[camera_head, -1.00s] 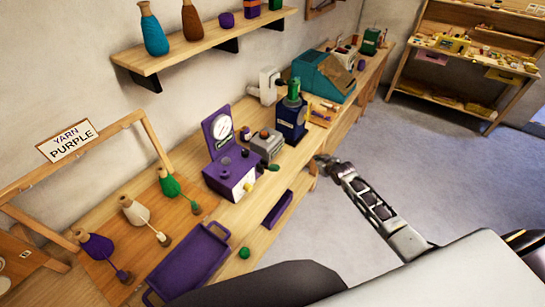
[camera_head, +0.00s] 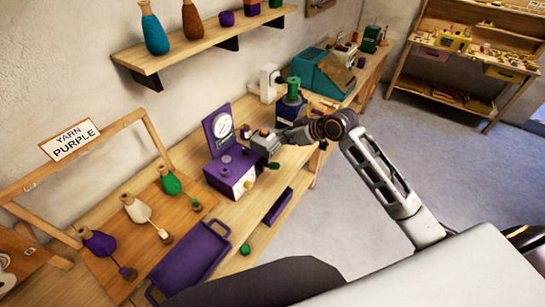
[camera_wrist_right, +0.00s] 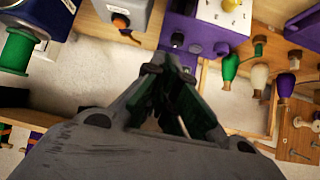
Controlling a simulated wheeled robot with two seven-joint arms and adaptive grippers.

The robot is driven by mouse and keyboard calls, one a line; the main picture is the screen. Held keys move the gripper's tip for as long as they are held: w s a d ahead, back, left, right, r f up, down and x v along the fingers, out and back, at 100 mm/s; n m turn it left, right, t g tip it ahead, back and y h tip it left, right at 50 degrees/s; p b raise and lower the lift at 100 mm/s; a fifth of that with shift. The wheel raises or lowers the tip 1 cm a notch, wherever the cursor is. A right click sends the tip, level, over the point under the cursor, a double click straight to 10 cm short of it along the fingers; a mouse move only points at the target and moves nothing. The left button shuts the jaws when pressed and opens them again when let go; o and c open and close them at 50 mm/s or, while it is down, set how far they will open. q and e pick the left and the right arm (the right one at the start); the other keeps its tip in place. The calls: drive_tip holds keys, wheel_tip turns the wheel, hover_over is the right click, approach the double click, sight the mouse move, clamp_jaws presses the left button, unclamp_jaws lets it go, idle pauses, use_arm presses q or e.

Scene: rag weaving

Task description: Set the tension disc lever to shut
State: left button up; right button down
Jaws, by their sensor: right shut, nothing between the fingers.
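The purple machine (camera_head: 232,175) with a round white dial (camera_head: 222,125) stands on the bench; its top with a yellow knob (camera_wrist_right: 230,5) shows in the right wrist view. A grey box (camera_head: 265,142) with an orange button stands beside the machine. My right gripper (camera_head: 282,136) is shut and empty, close to the grey box; in the right wrist view its fingers (camera_wrist_right: 168,68) are together. My left gripper is out of view.
A blue device with a green top (camera_head: 293,90) stands just behind my right gripper. A shelf (camera_head: 205,50) is on the wall. The floor (camera_head: 440,150) is clear.

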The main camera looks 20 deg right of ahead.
drive_tip(key=shift+s+a+f+n+g, duration=0.15)
drive_tip(key=shift+s+f+n+g, duration=0.1)
drive_tip(key=shift+s, duration=0.2)
drive_tip(key=shift+s+a+f+n+g, duration=0.15)
drive_tip(key=shift+s+f+g, duration=0.1)
drive_tip(key=shift+s, duration=0.2)
drive_tip(key=p, duration=0.2)
hover_over(272, 163)
drive_tip(key=w+a, duration=0.1)
drive_tip(key=shift+f, duration=3.4)
drive_tip(key=shift+s+d+f+p, duration=0.15)
drive_tip(key=shift+s+d+f, duration=0.1)
drive_tip(key=shift+f, duration=0.35)
drive_tip(key=shift+s+d+f+p, duration=0.1)
drive_tip(key=shift+s+f+p, duration=0.1)
drive_tip(key=shift+f, duration=0.35)
drive_tip(key=shift+s+d+f+p, duration=0.1)
drive_tip(key=shift+s+d+f, duration=0.15)
drive_tip(key=shift+f, duration=0.35)
drive_tip(key=shift+f, duration=0.1)
